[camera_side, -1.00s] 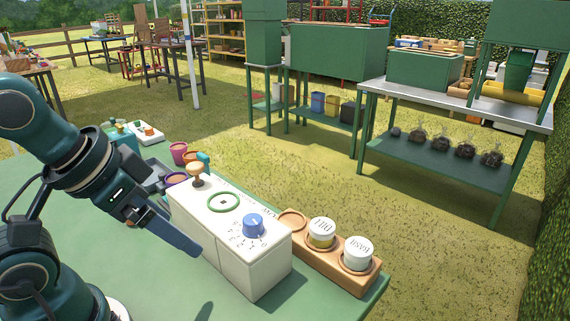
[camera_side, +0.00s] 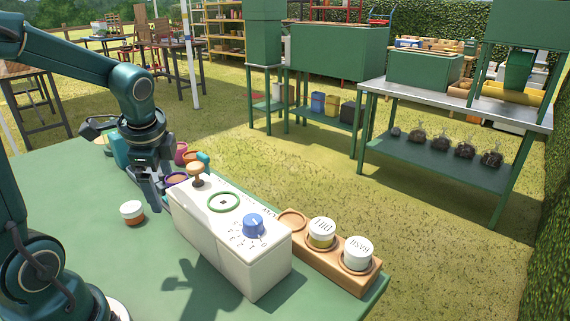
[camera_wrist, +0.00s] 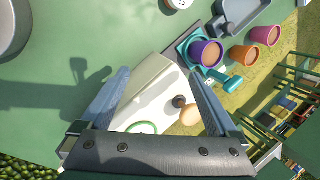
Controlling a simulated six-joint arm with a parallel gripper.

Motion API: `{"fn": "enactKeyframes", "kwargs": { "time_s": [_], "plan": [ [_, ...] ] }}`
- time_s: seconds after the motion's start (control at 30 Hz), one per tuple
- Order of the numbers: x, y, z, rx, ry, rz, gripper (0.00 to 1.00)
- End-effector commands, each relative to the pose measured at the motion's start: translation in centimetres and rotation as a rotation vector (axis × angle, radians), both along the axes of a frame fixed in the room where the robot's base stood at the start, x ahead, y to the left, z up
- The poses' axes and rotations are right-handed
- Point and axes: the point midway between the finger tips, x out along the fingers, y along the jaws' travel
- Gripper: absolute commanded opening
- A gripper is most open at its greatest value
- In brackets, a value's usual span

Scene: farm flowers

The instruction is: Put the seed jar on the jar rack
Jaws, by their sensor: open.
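The seed jar (camera_side: 132,213), with a white lid and an orange-brown body, stands upright on the green table, left of the white box. What looks like the same jar is cut by the top edge of the wrist view (camera_wrist: 178,4). The wooden jar rack (camera_side: 325,272) is at the right; its left round seat (camera_side: 292,220) is empty, and the other two hold the DILL jar (camera_side: 321,233) and the BASIL jar (camera_side: 358,253). My gripper (camera_side: 155,203) points down beside the box's far left end, right of the seed jar. It is open and empty (camera_wrist: 160,95).
The white box (camera_side: 230,240) has a wooden knob (camera_side: 196,173), a green ring and a blue dial (camera_side: 253,225). It stands between jar and rack. Pots (camera_wrist: 206,52) and a grey tray (camera_wrist: 240,15) lie beyond it. The table left of the box is mostly clear.

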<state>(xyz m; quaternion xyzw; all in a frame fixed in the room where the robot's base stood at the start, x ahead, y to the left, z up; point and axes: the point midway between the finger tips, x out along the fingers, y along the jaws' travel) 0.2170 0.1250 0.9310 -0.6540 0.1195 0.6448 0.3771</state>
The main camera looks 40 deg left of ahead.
Motion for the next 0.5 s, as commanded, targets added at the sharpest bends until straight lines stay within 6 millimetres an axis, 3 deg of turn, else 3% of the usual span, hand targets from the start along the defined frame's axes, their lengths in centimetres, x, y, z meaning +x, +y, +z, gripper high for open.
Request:
{"fn": "enactKeyframes", "kwargs": {
  "time_s": [0.03,0.2,0.3,0.5],
  "plan": [
    [-0.2,2.2,-1.1,0.018,0.076,-0.053,0.95],
    [-1.4,7.8,-4.1,0.05,0.287,-0.268,0.95],
    [-2.3,9.9,-5.5,0.047,0.37,-0.361,0.95],
    [-3.1,11.6,-6.9,0.039,0.438,-0.445,0.95]
  ]
}}
